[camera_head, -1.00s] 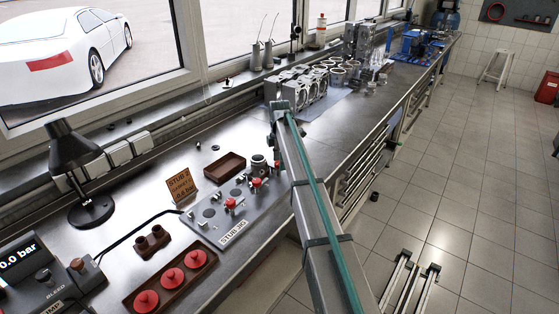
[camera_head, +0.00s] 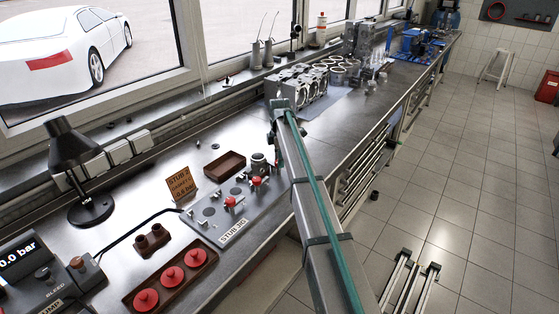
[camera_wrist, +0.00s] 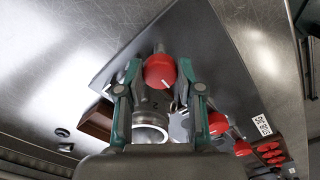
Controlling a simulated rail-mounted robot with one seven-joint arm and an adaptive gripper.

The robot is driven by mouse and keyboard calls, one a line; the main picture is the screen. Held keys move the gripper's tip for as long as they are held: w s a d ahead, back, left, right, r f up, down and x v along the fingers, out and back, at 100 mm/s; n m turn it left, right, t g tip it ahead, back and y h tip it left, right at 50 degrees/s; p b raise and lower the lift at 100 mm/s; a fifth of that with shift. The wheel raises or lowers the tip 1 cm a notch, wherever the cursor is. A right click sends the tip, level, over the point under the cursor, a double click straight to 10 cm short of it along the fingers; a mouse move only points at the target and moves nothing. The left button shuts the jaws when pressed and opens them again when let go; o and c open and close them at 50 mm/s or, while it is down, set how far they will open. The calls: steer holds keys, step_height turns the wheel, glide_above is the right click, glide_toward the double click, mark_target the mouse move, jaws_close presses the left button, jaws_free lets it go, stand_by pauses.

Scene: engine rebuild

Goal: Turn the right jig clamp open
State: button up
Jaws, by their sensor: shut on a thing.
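The grey stub jig (camera_head: 205,226) lies on the bench in the head view. Two red clamp knobs show on it, one at its middle (camera_head: 230,201) and one farther right (camera_head: 257,180). In the wrist view, my gripper (camera_wrist: 160,74) is shut on a red knob (camera_wrist: 159,71), which has a white mark and sits between the two fingers. This appears to be the right jig clamp, hidden behind my arm in the head view. My fingers are hidden there too. The two other knobs (camera_wrist: 217,123) (camera_wrist: 242,147) are apart from my gripper.
A metal cylinder (camera_wrist: 150,133) stands close by the gripped knob. A brown tray (camera_head: 224,165) and an orange sign (camera_head: 181,186) are behind the jig. A tray with red caps (camera_head: 171,276) lies at front left. Engine blocks (camera_head: 300,88) stand farther along the bench.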

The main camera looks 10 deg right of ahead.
steer(key=m, duration=0.4)
steer(key=shift+b, duration=0.4)
steer(key=m, duration=0.4)
steer(key=shift+s+m+b, duration=0.1)
steer(key=shift+m+b, duration=0.2)
steer(key=shift+b, duration=0.05)
steer(key=m, duration=0.4)
steer(key=shift+a+m+b, duration=0.1)
steer(key=shift+m+b, duration=0.25)
steer(key=shift+m, duration=1.75)
steer(key=o, duration=1.2)
steer(key=shift+c, duration=0.2)
